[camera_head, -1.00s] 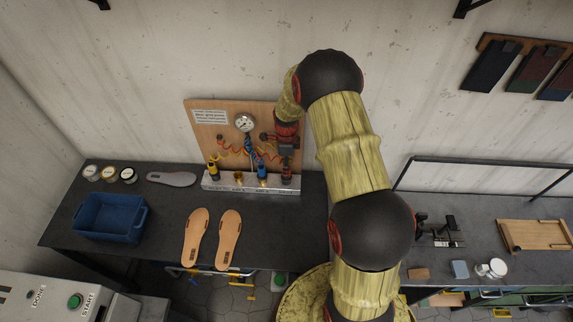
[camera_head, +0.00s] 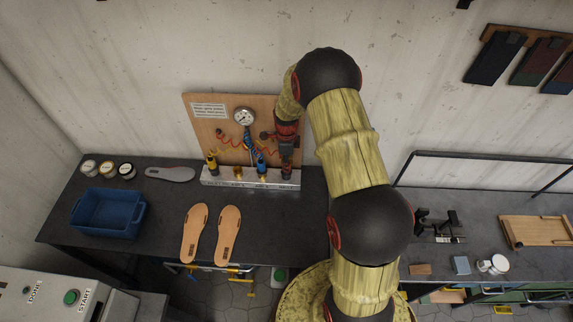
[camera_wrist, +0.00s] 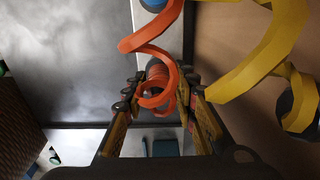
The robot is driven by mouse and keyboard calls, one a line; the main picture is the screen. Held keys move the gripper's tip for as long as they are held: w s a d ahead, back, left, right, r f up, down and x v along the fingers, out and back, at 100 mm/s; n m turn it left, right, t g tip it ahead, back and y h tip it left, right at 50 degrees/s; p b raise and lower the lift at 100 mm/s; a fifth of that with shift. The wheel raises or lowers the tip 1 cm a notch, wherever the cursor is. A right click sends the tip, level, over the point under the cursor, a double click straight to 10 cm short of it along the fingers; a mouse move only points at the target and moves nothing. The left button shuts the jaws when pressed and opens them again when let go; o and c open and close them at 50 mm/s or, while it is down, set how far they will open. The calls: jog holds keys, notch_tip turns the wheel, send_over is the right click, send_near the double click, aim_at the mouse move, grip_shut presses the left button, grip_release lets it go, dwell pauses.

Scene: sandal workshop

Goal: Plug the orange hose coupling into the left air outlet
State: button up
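The wooden air panel (camera_head: 205,130) stands at the back of the left bench, with a metal rail (camera_head: 215,181) along its foot. A bare brass fitting (camera_head: 238,172) sits on the rail between a yellow coupling (camera_head: 212,163) and a blue coupling (camera_head: 261,162). My gripper (camera_head: 287,160) points down at the rail's right end and hides most of what is there. In the wrist view my gripper (camera_wrist: 162,90) has its fingers apart, with the coiled orange hose (camera_wrist: 150,45) passing between them. The orange coupling is mostly hidden behind the coil; I see no clear contact with the fingers.
A yellow hose (camera_wrist: 262,60) loops close to the right finger. A gauge (camera_head: 244,117) is on the panel. The blue bin (camera_head: 107,213), several tins, a grey insole (camera_head: 170,174) and two tan soles (camera_head: 194,233) lie on the bench. My arm covers the bench's right end.

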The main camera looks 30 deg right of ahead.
jog(key=c, duration=0.5)
notch_tip(320, 180, up, 13)
jog(key=p, duration=0.6)
dwell(1.0)
dwell(0.3)
